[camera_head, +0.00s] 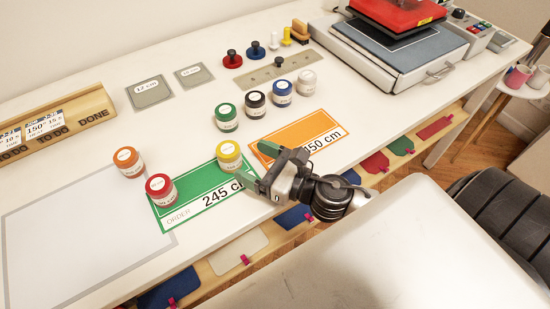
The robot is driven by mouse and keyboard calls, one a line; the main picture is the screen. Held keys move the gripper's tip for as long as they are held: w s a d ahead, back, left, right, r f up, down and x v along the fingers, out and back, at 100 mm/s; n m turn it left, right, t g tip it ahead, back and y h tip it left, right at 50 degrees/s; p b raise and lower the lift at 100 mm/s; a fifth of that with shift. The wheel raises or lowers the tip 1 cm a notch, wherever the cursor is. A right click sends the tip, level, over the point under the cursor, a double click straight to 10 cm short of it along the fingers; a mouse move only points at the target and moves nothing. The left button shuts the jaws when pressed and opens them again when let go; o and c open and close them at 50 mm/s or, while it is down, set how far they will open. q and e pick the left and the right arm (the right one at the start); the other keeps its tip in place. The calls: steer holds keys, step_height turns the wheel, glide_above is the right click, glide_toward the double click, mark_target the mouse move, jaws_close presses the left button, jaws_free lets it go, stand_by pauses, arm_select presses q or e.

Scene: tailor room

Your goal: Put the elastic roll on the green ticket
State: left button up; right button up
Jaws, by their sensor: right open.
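The green ticket (190,205) reads "245 cm" and lies on the white table near its front edge. A roll with a yellow lid (228,154) stands upright at the ticket's upper edge. A roll with a red lid (160,189) stands at its left end. My right gripper (256,167) is open just right of the yellow-lidded roll, over the ticket's right end, with nothing visible between its fingers. It hides part of the green ticket and of the orange ticket (300,131). My left gripper is not in view.
More rolls stand nearby: orange-lidded (128,161), green-lidded (226,117), black-lidded (255,104), blue-lidded (281,93) and white (306,82). A grey-bordered white mat (75,240) lies clear at left. A wooden ticket holder (85,110) and a heat press (400,50) stand behind.

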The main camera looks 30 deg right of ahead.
steer(key=b+v, duration=0.1)
steer(key=v, duration=0.2)
steer(key=shift+s+d+f, duration=0.1)
steer(key=shift+s+f, duration=0.05)
steer(key=shift+s, duration=0.1)
steer(key=shift+s+d+r+b, duration=0.2)
steer(key=shift+s+d+b, duration=0.2)
steer(key=shift+s, duration=0.2)
